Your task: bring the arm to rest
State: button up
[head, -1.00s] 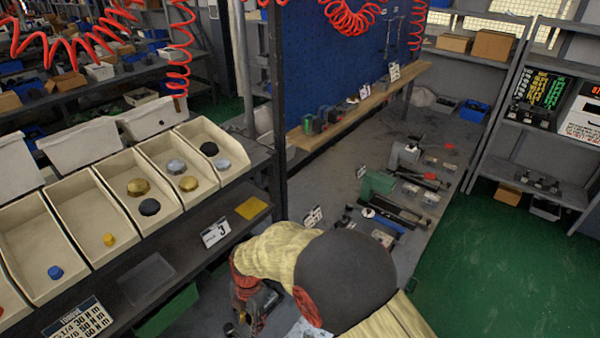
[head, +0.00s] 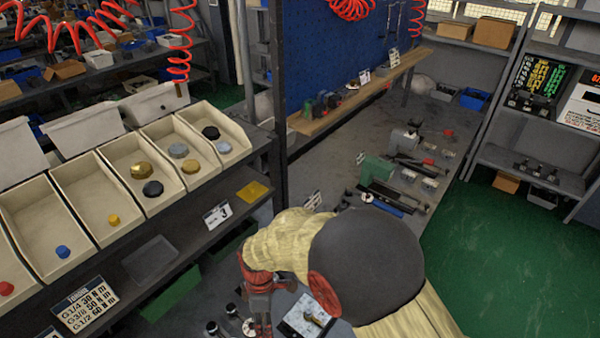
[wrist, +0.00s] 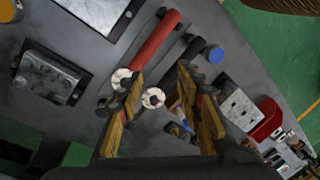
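My gripper (wrist: 160,82) is open in the wrist view, with its two yellow fingers spread over the grey bench and nothing clearly held between them. Two pale round pieces (wrist: 153,97) show near the left finger; their distance from it is hard to judge. In the head view my arm, in a yellowish sleeve with a dark round joint, reaches over the near end of the bench and hides the gripper's fingers. A metal block (wrist: 45,76) lies left of the gripper in the wrist view. A pale plate with a brass-coloured piece (head: 311,316) shows beside my arm.
Sloped cream bins (head: 135,178) with coloured plugs stand on a rack at the left. A green vise-like tool (head: 377,172) and several other tools lie farther along the bench. A red-handled tool (wrist: 153,50) lies near the gripper. Green floor (head: 500,255) is open at the right.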

jog(key=s+d+r+m+t+b, duration=0.2)
jog(key=d+r+m, duration=0.4)
jog(key=d, duration=0.3)
jog(key=s+d+r+m+t+b, duration=0.3)
jog(key=d+r+m+b, duration=0.3)
jog(key=d, duration=0.4)
jog(key=s+d+r+m+t+b, duration=0.2)
jog(key=s+d+r+m+b, duration=0.1)
jog(key=d+r+m, duration=0.3)
jog(key=d+r+b, duration=0.1)
jog(key=d+r, duration=0.1)
jog(key=d, duration=0.1)
jog(key=shift+s+d+m+t, duration=0.3)
jog(key=shift+d+m+t, duration=0.1)
